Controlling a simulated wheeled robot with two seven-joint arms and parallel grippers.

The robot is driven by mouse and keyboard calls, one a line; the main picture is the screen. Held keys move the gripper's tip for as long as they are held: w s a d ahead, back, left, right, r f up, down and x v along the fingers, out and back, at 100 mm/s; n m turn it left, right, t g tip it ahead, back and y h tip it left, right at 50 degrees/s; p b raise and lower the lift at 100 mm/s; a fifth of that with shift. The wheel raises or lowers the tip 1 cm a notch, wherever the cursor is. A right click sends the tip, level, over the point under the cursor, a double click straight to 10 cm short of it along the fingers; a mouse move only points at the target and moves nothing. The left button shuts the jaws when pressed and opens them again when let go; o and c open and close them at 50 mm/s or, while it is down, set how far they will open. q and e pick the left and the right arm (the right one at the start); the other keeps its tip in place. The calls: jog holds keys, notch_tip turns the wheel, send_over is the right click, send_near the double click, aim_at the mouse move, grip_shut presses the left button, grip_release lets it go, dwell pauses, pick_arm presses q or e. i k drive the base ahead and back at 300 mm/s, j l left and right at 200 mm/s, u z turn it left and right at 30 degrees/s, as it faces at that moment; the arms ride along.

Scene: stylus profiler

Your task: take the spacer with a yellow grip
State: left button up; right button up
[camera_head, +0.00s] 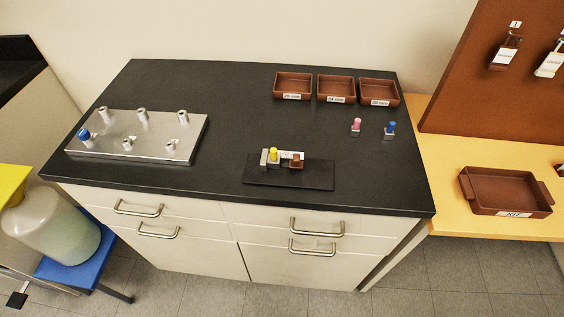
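The spacer with a yellow grip (273,154) sits on a small fixture with a dark base (315,180), near the front middle of the black counter. A pale upright block (264,159) stands just left of it, and a brown block (297,162) is to its right. A small white label is behind them. Whether the spacer touches the blocks is too small to tell. Neither of my grippers shows in the head view.
A pink-topped piece (356,125) and a blue-topped piece (391,128) stand at right. A metal plate (185,150) with several posts and another blue-topped piece is at left. Brown trays (293,98) line the back. A kit tray (505,208) sits on the side table.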

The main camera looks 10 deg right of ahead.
aim_at(274, 160)
jog(key=i+j+z, duration=0.1)
jog(key=j+z, duration=0.2)
jog(key=j, duration=0.25)
jog(key=j+z, duration=0.3)
jog(key=j, duration=0.25)
jog(key=j+z, duration=0.35)
jog(key=j, duration=0.25)
jog(key=k+j+z, duration=0.1)
jog(key=j+z, duration=0.2)
jog(key=j, duration=0.25)
jog(key=k+j+z, duration=0.15)
jog(key=j+z, duration=0.15)
jog(key=j, duration=0.25)
